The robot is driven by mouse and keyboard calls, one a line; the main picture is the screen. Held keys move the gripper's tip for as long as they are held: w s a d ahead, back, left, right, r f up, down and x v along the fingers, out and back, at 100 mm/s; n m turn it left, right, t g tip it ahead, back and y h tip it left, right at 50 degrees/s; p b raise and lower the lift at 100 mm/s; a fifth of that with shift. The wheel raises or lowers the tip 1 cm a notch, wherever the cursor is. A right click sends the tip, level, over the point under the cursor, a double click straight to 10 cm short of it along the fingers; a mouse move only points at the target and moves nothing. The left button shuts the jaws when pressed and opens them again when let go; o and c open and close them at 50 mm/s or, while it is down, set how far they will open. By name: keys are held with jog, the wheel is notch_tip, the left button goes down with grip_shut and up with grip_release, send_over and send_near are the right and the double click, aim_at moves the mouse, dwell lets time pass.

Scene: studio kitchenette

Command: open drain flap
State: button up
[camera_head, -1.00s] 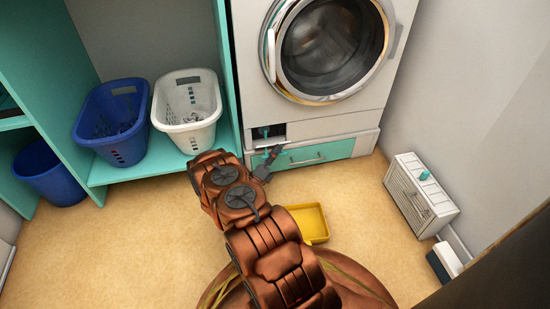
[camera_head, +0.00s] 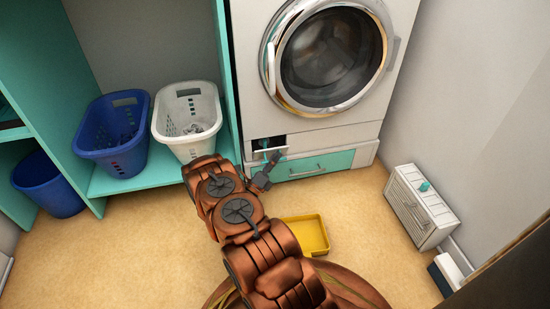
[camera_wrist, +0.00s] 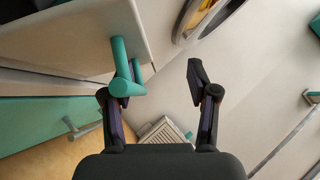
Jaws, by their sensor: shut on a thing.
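The drain flap (camera_head: 270,154) is a small pale panel at the lower left of the washer front, beside a dark opening (camera_head: 262,144). In the wrist view the flap (camera_wrist: 85,35) fills the upper left, with a teal bar handle (camera_wrist: 119,58) on it. My gripper (camera_head: 267,172) is at the flap. In the wrist view my gripper (camera_wrist: 165,80) has its two fingertips visibly apart, with the teal handle at the left finger, covering part of it.
A yellow tray (camera_head: 322,250) lies on the floor near my arm. A white heater-like box (camera_head: 420,205) stands by the right wall. White (camera_head: 187,150) and blue (camera_head: 112,155) baskets sit at left.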

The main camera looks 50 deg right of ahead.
jog(key=p+v, duration=0.3)
jog(key=v, duration=0.5)
jog(key=shift+a, duration=0.25)
dwell(0.6)
jog(key=shift+r+p, duration=0.15)
jog(key=shift+p, duration=0.75)
